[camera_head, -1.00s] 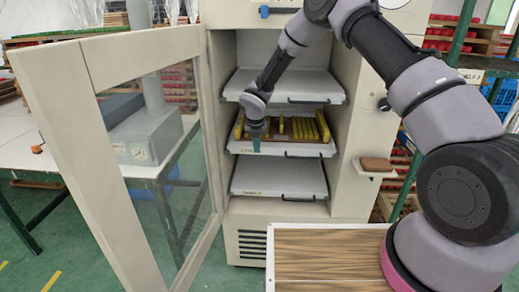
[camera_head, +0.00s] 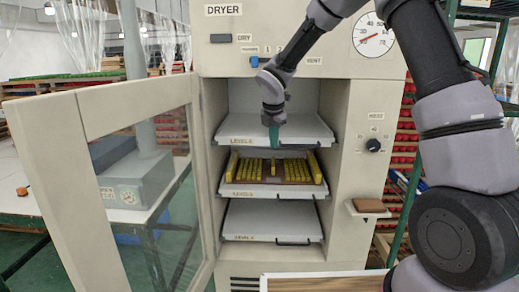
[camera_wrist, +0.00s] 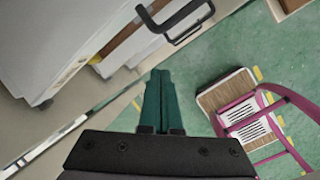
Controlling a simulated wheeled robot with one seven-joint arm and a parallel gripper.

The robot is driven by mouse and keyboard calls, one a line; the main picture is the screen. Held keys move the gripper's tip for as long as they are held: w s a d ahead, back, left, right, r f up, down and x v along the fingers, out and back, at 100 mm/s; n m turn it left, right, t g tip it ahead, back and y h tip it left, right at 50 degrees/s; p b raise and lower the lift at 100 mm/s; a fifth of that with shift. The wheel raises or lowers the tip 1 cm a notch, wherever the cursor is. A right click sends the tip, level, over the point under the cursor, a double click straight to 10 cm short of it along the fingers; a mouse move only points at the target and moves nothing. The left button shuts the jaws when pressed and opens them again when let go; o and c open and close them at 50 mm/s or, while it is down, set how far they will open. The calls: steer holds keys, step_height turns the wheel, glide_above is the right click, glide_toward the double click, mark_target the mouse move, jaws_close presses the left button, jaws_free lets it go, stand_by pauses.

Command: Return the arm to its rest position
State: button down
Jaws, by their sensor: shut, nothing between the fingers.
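My gripper (camera_head: 274,136) hangs in front of the open dryer (camera_head: 340,100), close to the front of the upper shelf (camera_head: 262,129). In the wrist view its green fingers (camera_wrist: 160,100) are together with nothing between them. My arm reaches in from the right side of the head view. A tray with several yellow bars (camera_head: 286,185) sits on the middle shelf (camera_head: 262,192), just below the fingers. In the wrist view a black shelf handle (camera_wrist: 175,20) is ahead of the fingers.
The dryer door (camera_head: 60,150) stands open on the left. The lower shelf (camera_head: 265,222) is empty. A small brown block (camera_head: 368,205) rests on a ledge on the right. A wood-topped surface (camera_head: 325,283) is at the bottom. A pink-framed object (camera_wrist: 250,110) shows in the wrist view.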

steer(key=s+d+r+m+t, duration=0.1)
steer(key=s+d+r+m, duration=1.4)
steer(key=r+m, duration=0.2)
steer(key=s+d+r+m+t+y, duration=0.1)
steer(key=s+d+r+m, duration=0.1)
steer(key=s+m, duration=0.5)
steer(key=s+d+r+m+t+y, duration=0.1)
steer(key=s+d+r+m, duration=0.1)
steer(key=s+m, duration=0.5)
steer(key=shift+s+d+t+y, duration=0.3)
steer(key=shift+s+d, duration=0.15)
steer(key=shift+s, duration=0.4)
steer(key=shift+s, duration=0.1)
